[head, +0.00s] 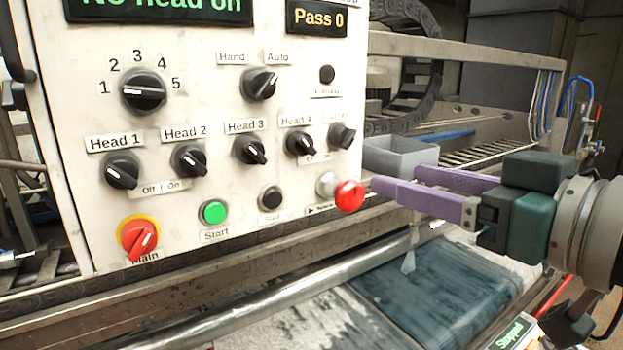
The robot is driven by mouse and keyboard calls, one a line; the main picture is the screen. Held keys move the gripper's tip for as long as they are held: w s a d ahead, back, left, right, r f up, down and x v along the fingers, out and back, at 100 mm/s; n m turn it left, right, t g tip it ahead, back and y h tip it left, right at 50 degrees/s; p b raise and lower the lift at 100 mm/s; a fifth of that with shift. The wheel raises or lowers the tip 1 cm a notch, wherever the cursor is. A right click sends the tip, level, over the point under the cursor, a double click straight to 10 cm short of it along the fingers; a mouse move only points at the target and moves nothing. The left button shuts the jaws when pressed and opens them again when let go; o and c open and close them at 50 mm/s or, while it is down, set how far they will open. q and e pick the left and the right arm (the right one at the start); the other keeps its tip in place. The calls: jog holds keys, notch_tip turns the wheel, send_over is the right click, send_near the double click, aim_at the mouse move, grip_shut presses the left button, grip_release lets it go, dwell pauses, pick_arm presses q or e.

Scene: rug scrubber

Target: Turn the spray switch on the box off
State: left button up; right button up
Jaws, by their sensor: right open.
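The white control box (210,75) fills the left and middle of the head view. A small black rotary switch (341,137) sits at the right end of the Head switch row. The label above it is too faint to read surely, so I cannot confirm it as the spray switch. Its pointer direction is not clear. My right gripper (394,181) has purple fingers and is open and empty. It reaches in from the right, with its fingertips just right of the box's lower right edge, below that switch and apart from it. My left gripper is not in view.
A red button (349,196) protrudes close to my right fingertips. A green start button (213,212) and a red-yellow main switch (138,238) sit low on the box. A grey bin (400,160) stands behind my right gripper. A metal rail (280,290) runs below the box.

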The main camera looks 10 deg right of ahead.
aim_at(352, 141)
jog(key=shift+t+y, duration=0.4)
jog(key=shift+t, duration=0.2)
jog(key=p+x, duration=0.1)
jog(key=x, duration=0.2)
jog(key=r+p+x, duration=0.1)
jog(key=x, duration=0.2)
jog(key=d+p+x, duration=0.1)
jog(key=x, duration=0.2)
jog(key=shift+w+a+r, duration=0.1)
jog(key=shift+w+r, duration=0.2)
jog(key=shift+w, duration=0.05)
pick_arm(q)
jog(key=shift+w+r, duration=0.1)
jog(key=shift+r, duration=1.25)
pick_arm(e)
jog(key=shift+w+a+f, duration=0.1)
jog(key=shift+w+a, duration=0.1)
jog(key=shift+w, duration=0.3)
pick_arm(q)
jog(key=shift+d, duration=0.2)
pick_arm(e)
grip_shut()
